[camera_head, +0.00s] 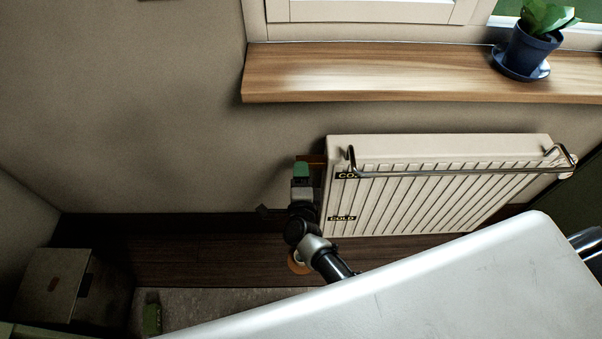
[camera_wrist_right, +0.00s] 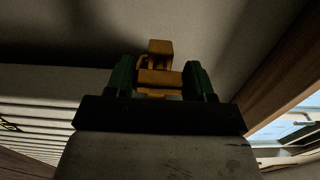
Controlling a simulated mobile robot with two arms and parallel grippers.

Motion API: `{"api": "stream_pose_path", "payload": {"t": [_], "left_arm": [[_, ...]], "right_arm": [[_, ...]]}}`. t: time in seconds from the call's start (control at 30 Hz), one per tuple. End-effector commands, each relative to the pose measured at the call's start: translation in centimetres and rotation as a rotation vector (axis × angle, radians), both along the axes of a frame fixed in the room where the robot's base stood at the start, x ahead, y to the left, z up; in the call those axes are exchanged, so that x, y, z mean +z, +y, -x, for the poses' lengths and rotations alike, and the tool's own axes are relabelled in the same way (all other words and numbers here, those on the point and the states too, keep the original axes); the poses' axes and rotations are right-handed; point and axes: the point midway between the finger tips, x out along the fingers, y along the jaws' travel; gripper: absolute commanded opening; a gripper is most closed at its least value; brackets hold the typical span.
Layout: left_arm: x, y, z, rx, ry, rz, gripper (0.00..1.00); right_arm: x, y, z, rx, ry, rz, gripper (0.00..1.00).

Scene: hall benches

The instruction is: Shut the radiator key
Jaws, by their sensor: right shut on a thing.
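The radiator (camera_head: 430,190) is a cream ribbed panel on the wall below the window sill. My right gripper (camera_head: 301,168) is at its upper left end, with green fingertips. In the right wrist view, the orange-yellow radiator key (camera_wrist_right: 159,78) sits between the green fingers of my right gripper (camera_wrist_right: 160,80), which is shut on it. A block of the key stands up beyond the fingertips. In the head view the gripper mostly hides the key; a brownish-orange part shows beside the fingertips. My left gripper is not in view.
A metal rail (camera_head: 460,172) runs along the radiator's front. The wooden sill (camera_head: 400,80) overhangs above, with a plant in a blue pot (camera_head: 527,50). A cardboard box (camera_head: 60,285) stands on the floor at left. The wall left of the radiator is clear.

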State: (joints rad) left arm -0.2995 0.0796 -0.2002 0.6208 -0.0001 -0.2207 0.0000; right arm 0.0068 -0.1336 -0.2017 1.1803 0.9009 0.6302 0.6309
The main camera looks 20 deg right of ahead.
Motion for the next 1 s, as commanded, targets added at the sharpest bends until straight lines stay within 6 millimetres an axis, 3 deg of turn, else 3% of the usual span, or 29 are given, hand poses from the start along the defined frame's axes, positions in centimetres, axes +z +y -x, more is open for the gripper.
{"api": "stream_pose_path", "payload": {"t": [0.5, 0.53, 0.67, 1.0], "left_arm": [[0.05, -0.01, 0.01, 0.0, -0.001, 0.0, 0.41], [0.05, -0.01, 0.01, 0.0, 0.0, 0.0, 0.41], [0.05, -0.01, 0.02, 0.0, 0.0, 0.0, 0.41], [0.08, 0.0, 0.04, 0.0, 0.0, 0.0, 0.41]], "right_arm": [[-0.13, 0.08, 0.06, 0.002, 0.009, 0.019, 0.3], [-0.13, 0.08, 0.06, 0.002, 0.009, 0.019, 0.58], [-0.11, 0.06, 0.05, 0.002, 0.007, 0.019, 0.78], [-0.07, 0.14, 0.4, 0.001, 0.006, 0.017, 0.79]]}}
